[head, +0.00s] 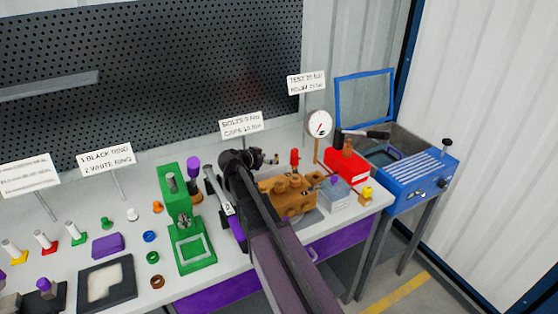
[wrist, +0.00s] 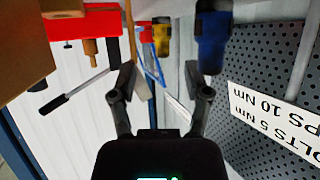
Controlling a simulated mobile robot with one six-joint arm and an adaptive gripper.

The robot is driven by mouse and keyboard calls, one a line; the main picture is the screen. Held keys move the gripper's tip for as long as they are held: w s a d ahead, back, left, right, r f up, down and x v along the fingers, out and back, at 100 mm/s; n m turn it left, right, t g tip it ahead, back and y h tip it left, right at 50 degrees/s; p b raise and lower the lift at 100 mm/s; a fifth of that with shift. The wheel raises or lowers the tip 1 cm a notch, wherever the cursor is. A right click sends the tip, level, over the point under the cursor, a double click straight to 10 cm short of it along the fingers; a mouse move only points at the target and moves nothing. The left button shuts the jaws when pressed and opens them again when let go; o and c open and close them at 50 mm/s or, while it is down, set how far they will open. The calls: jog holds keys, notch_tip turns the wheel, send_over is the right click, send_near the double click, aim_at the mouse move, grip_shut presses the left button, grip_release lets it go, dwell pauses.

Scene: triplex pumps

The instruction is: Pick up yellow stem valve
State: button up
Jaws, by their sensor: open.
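A small piece with a white upright cylinder on a yellow base (head: 15,252) stands at the far left of the bench in the head view. It is the likeliest yellow stem valve, but I cannot be certain. Another small yellow part (head: 367,193) is at the bench's right end. My gripper (head: 268,158) is above the bench near the brown pump block (head: 288,196), well right of the yellow-based piece. In the wrist view my gripper (wrist: 160,82) has its two fingers apart with nothing held. A yellow object (wrist: 161,36) and a blue object (wrist: 213,38) show beyond the fingers.
Similar pieces with red (head: 45,243) and green (head: 76,234) bases stand beside the yellow-based one. A green press (head: 186,225), a gauge (head: 319,123), a red box (head: 346,167) and sign posts rise from the bench. A blue machine (head: 420,180) stands right.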

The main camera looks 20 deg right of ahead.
aim_at(274, 165)
jog(key=shift+b+x, duration=0.65)
jog(key=shift+x, duration=1.45)
jog(key=shift+w+r, duration=0.1)
jog(key=shift+w, duration=0.05)
grip_shut()
